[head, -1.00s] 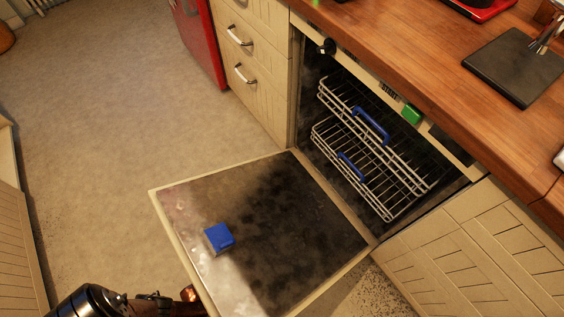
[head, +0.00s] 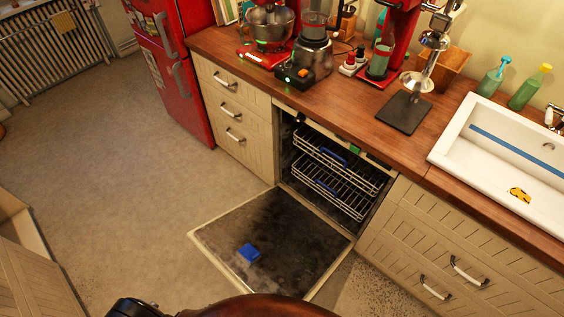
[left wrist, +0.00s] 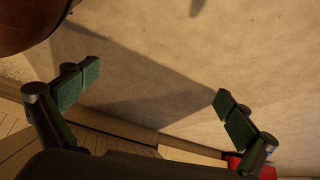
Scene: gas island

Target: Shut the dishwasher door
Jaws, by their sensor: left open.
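The dishwasher door (head: 290,245) hangs open, folded down nearly level with its dark, stained inner face up. A small blue box (head: 250,253) sits on that face. The dishwasher (head: 330,172) stands under the counter, with two wire racks (head: 335,180) with blue handles inside. My left gripper (left wrist: 155,88) is open in the left wrist view, with its green-padded fingers wide apart and nothing between them. In the head view, dark and brown parts of my arm at the bottom edge cover part of the door's near edge; its fingers do not show there. My right gripper is not in view.
Drawers (head: 232,115) flank the dishwasher on the left and cabinets (head: 440,250) on the right. A red fridge (head: 175,70) stands further left. The wooden counter (head: 350,105) holds appliances and a white sink (head: 500,150). The floor (head: 120,170) left of the door is clear.

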